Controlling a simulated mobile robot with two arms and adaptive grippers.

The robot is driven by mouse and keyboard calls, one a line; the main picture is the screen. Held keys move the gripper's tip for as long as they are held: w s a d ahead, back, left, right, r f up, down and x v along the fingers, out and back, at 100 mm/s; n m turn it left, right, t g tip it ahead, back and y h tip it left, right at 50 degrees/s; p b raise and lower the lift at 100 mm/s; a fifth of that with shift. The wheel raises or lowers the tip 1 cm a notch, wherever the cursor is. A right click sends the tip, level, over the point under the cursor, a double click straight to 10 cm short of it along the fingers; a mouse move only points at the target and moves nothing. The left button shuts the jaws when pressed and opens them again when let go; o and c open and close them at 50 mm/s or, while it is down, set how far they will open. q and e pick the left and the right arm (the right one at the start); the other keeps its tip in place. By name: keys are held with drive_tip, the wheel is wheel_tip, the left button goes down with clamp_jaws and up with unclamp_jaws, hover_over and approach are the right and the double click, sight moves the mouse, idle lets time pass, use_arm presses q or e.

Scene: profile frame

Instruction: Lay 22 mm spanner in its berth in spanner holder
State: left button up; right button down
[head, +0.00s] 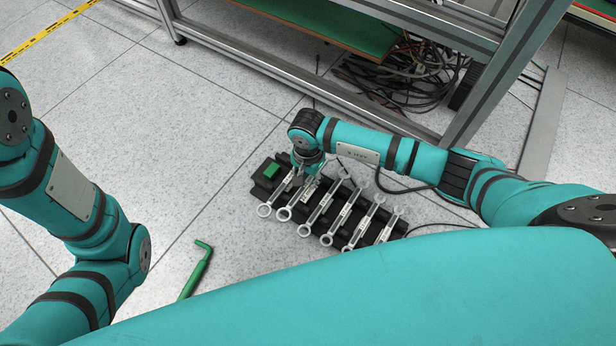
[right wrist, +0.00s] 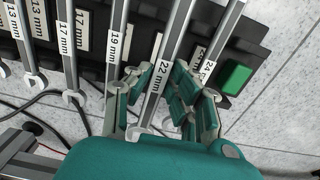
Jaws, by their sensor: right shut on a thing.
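The black spanner holder (head: 262,189) lies on the floor with several spanners side by side across it. It also shows in the right wrist view (right wrist: 238,52). My right gripper (head: 306,186) is over the holder's left part. In the right wrist view, its fingers (right wrist: 160,88) are shut on the 22 mm spanner (right wrist: 178,45), between the 19 mm spanner (right wrist: 116,45) and the 24 mm spanner (right wrist: 213,50). The 22 mm spanner's ring end (head: 283,214) shows in the head view. Whether it rests fully in its berth I cannot tell. My left gripper is out of view.
A green block (head: 272,172) sits at the holder's left end. A green bent tool (head: 199,268) lies on the floor, left of the holder. Behind are a metal frame (head: 300,80) and tangled dark cables (head: 405,75).

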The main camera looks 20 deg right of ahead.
sight(308, 182)
drive_tip(key=shift+f+b, duration=1.25)
drive_tip(key=shift+f, duration=0.3)
drive_tip(key=c, duration=1.1)
unclamp_jaws()
wheel_tip(308, 182, up, 12)
